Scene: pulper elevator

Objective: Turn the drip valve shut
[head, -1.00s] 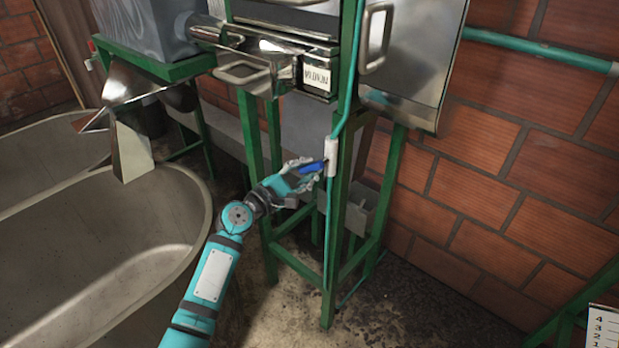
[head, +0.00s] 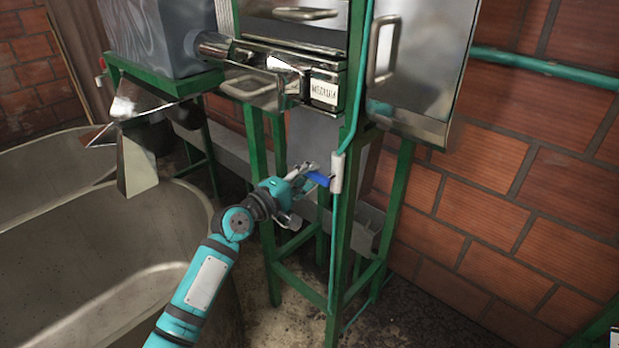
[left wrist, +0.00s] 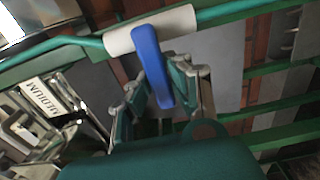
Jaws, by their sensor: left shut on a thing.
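The drip valve has a white body (head: 337,172) on a thin green pipe, in front of a green stand leg. Its blue lever handle (head: 317,179) points left from the body in the head view. My left gripper (head: 305,178) is shut on the blue handle. In the left wrist view, the white valve body (left wrist: 150,30) lies across the top, and the blue handle (left wrist: 150,62) runs from it down between the fingers of my left gripper (left wrist: 170,85). My right gripper is not in view.
A green metal stand (head: 350,235) carries a steel machine with a label plate (head: 324,92). A large concrete tank (head: 120,240) is at left, below a metal chute (head: 135,165). A brick wall (head: 500,190) stands behind.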

